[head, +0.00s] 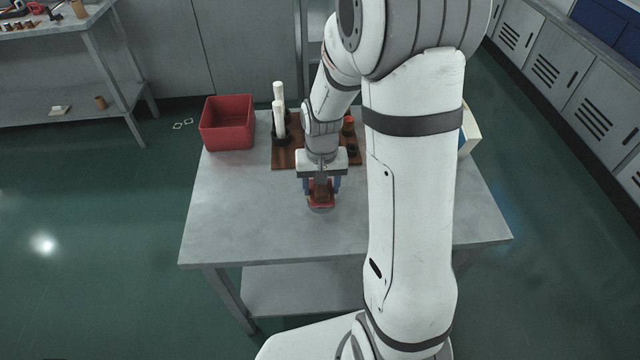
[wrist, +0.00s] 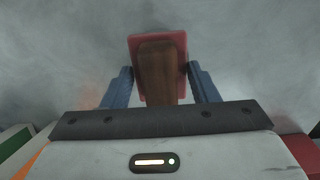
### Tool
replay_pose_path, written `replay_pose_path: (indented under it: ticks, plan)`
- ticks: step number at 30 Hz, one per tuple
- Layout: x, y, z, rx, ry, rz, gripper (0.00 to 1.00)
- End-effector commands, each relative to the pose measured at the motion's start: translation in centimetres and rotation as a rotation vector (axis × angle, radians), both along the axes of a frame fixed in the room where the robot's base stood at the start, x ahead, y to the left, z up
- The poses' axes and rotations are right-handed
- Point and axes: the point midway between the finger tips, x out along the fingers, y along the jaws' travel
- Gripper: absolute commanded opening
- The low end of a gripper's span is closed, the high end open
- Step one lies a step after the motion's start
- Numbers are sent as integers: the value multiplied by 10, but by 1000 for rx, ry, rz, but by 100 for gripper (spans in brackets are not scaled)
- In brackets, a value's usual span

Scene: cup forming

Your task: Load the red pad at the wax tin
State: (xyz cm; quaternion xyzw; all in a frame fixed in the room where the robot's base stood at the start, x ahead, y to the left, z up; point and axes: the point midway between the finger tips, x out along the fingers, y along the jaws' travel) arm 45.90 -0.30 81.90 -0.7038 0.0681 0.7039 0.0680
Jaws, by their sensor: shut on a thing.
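The red pad (head: 321,205) has a brown wooden block as its back. It also shows in the wrist view, with a red rim (wrist: 134,45) around the wood. My gripper (head: 321,189) points down over the front middle of the table, with its blue fingers on both sides of the wood. In the wrist view my gripper (wrist: 160,82) is shut on the pad's wooden back. I cannot tell whether the pad touches the tabletop or hangs just above it. I cannot make out the wax tin for sure; my arm hides part of the table.
A red bin (head: 227,122) stands at the back left of the grey table (head: 235,215). A pale box (head: 468,130) shows at the right. The table's left front is clear.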

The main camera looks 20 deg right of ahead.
Motion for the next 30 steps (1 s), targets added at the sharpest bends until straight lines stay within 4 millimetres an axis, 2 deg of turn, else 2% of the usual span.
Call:
replay_pose_path:
  ticks: [30]
  plan:
    - [0,-1,-10,0,0,-2,36]
